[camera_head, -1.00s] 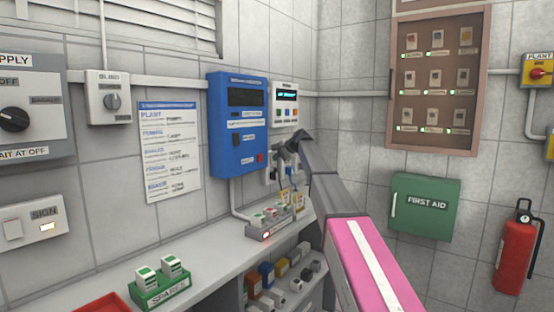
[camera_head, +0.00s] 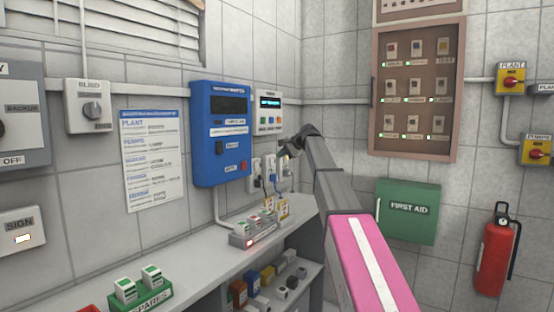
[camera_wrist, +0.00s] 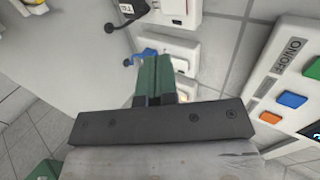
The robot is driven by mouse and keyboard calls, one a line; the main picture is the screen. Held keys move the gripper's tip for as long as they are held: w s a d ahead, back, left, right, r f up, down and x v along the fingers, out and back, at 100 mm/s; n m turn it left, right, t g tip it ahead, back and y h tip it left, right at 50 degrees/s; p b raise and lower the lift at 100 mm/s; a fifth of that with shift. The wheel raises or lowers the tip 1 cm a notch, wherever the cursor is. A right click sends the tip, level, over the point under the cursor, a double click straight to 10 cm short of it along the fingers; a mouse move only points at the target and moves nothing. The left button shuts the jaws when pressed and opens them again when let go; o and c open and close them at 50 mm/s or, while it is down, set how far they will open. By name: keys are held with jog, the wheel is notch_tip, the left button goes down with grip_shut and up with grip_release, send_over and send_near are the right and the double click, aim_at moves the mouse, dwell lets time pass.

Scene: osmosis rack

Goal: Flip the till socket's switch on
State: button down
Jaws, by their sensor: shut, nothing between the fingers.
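A row of white wall sockets (camera_head: 271,166) sits below the small white panel in the head view, partly hidden by my gripper (camera_head: 286,153). In the wrist view, my gripper (camera_wrist: 154,62) has its green fingers shut together and empty, in front of the sockets. One white socket (camera_wrist: 183,10) at the top has a black plug (camera_wrist: 128,10) with a small label, too unclear to read surely. Another socket (camera_wrist: 181,50) has a blue plug (camera_wrist: 148,54) beside the fingertips. I cannot tell which is the till socket, how its switch stands, or whether the fingers touch anything.
A white panel (camera_head: 269,112) with coloured buttons and a blue box (camera_head: 222,135) hang close by the sockets. A counter (camera_head: 205,268) below bears a grey strip (camera_head: 257,231) and a green spares tray (camera_head: 152,298). A first aid box (camera_head: 408,211) is at right.

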jog(key=shift+s+d+f, duration=0.1)
jog(key=shift+f, duration=0.05)
dwell(0.4)
jog(key=shift+s+d+f, duration=0.1)
jog(key=shift+f, duration=0.35)
send_near(258, 170)
jog(key=shift+x, duration=3.5)
jog(key=shift+r, duration=0.1)
